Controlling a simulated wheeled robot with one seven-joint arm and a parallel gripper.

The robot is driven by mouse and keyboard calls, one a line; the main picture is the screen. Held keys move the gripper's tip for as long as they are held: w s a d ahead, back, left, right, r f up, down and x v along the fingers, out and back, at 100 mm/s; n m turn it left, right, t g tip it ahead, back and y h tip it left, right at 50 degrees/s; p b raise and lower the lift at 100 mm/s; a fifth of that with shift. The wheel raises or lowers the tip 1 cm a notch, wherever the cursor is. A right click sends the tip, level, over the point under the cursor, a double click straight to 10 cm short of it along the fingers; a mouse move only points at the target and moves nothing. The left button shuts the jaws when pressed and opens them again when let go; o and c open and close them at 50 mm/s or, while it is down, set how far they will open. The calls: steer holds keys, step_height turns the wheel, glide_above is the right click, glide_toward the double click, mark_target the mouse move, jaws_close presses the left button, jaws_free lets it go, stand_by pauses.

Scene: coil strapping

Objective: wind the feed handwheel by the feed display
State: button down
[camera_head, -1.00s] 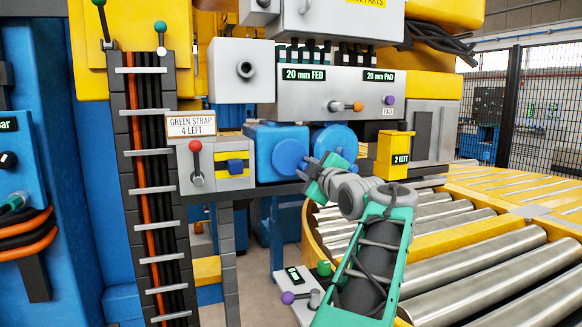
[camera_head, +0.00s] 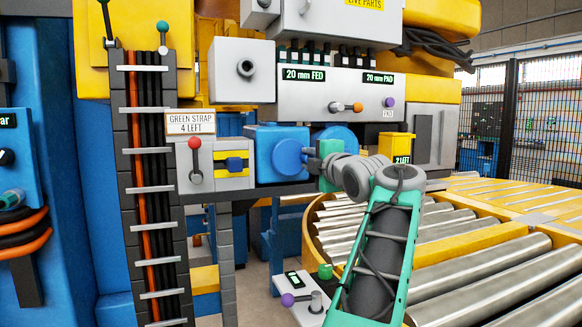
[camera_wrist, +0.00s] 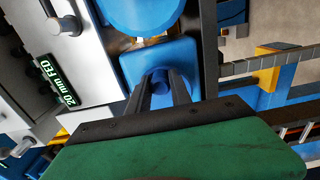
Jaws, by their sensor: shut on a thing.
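The feed display (camera_head: 304,74) reads 20 mm FED on a grey panel; it also shows in the wrist view (camera_wrist: 58,82). My gripper (camera_head: 310,161) is at the right edge of the smaller part. In the wrist view its dark fingers close around a small blue handle (camera_wrist: 158,82). How the handle joins the wheel is hidden.
A grey box with a red-knobbed lever (camera_head: 195,160) stands left of the blue parts. A yellow box marked 2 LEFT (camera_head: 398,147) is close to my wrist at the right. A small control box (camera_head: 300,300) sits below. Roller conveyors (camera_head: 490,270) fill the lower right.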

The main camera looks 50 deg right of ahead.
stand_by(0.5)
steer(key=shift+n+b, duration=0.7)
steer(key=shift+n, duration=0.2)
steer(key=shift+w+r+n+b, duration=0.1)
steer(key=shift+r+n+b, duration=0.3)
steer(key=shift+n, duration=0.4)
steer(key=shift+a+r+n, duration=0.15)
steer(key=shift+r+n, duration=0.2)
steer(key=shift+n, duration=0.35)
steer(key=shift+w+a+n+b, duration=0.15)
steer(key=shift+n+b, duration=0.55)
steer(key=shift+n, duration=0.4)
steer(key=n, duration=0.1)
steer(key=r+n, duration=0.1)
steer(key=shift+w+a+r+n, duration=0.1)
steer(key=shift+a+n, duration=0.1)
steer(key=shift+n, duration=0.1)
